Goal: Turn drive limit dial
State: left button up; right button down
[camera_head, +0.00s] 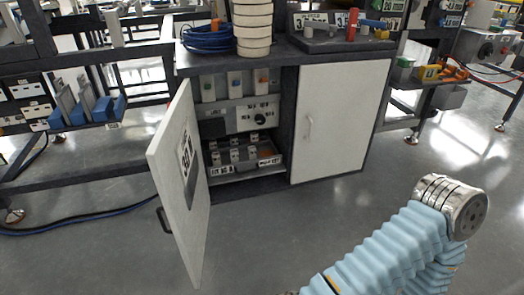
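A black round dial (260,119) sits on a grey panel (225,122) inside the cabinet (286,60), behind its open left door. The panel has small white labels, too small to read surely. The open white door (180,165) swings out toward me and carries a label and a dark handle. Below the panel is a shelf or drawer with several small grey switch-like parts (235,154). One of my arms, in a light blue sleeve with a metal joint, shows at the lower right, apart from the cabinet. Neither gripper shows.
The white right door (338,122) is closed. Benches flank the cabinet. The grey floor (270,235) in front is open; a cable lies at left.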

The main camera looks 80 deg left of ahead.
aim_at(260, 119)
jog(key=i+u, duration=0.3)
jog(key=u, duration=0.15)
jog(key=i+u, duration=0.4)
jog(key=i+l+u, duration=0.15)
jog(key=u, duration=0.3)
jog(key=i+l+u, duration=0.25)
jog(key=u, duration=2.65)
